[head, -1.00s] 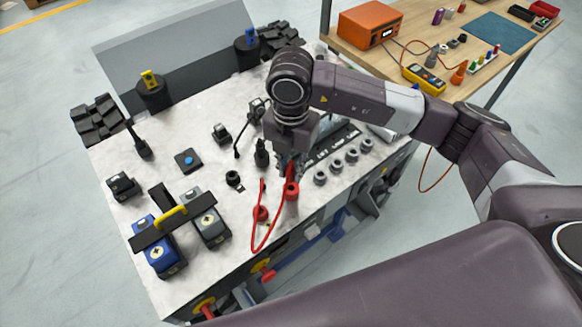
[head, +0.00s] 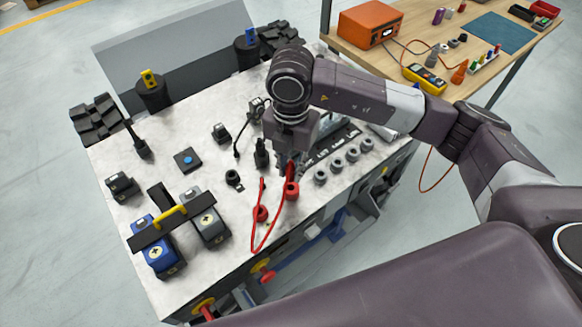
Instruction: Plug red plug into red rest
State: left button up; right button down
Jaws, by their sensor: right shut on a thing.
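My right gripper (head: 290,162) points down over the front right part of the light bench top and is shut on the red plug (head: 290,171). The plug is partly hidden by the fingers. Just below it is a red round holder (head: 292,192). A second red round holder (head: 261,214) stands a little to the left and nearer the front edge. I cannot tell which of the two is the red rest, or whether the plug is seated or only touching. A thin red cable (head: 254,240) loops down over the front edge. My left gripper is not in view.
Several grey round sockets (head: 337,166) stand in a row to the right. A black upright connector (head: 261,155) is close left of the gripper. Blue and grey battery-like blocks (head: 157,255) with a yellow handle sit front left. A wooden table (head: 440,45) is behind right.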

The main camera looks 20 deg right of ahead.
aim_at(291, 180)
dwell(0.8)
jog(key=shift+f+b, duration=2.1)
jog(key=shift+f, duration=0.15)
jog(key=c, duration=1.7)
grip_release()
notch_tip(291, 180, up, 12)
jog(key=shift+s+f, duration=0.1)
